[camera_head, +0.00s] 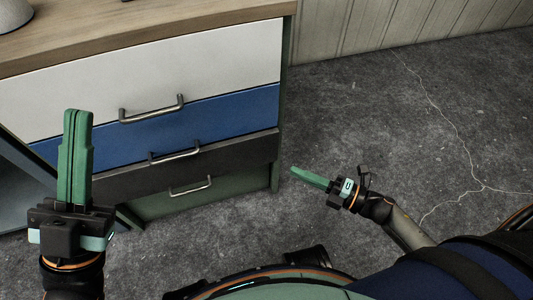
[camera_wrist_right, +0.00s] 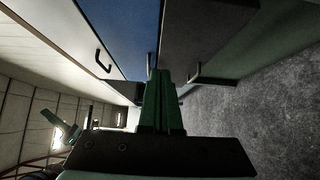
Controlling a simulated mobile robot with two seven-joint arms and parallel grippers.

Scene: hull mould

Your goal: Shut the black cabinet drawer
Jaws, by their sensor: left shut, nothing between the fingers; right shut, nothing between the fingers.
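The cabinet has stacked drawer fronts. The black drawer (camera_head: 240,152) lies between a blue front and a green one; it also shows in the right wrist view (camera_wrist_right: 207,32). A bar handle (camera_head: 190,186) sits at its lower edge. I cannot tell how far the black drawer stands out from its neighbours. My left gripper (camera_head: 77,112) is shut and empty, pointing up in front of the cabinet's left part. My right gripper (camera_head: 294,171) is shut and empty, just right of the cabinet's lower right corner; its fingers (camera_wrist_right: 162,75) point at the fronts in the wrist view.
Above the black front are the blue drawer (camera_head: 230,112) and the white drawer (camera_head: 215,60), each with a bar handle. The green front (camera_head: 235,192) is below. A wooden top (camera_head: 130,27) covers the cabinet. Grey floor (camera_head: 380,130) is free at the right, up to a panelled wall (camera_head: 370,20).

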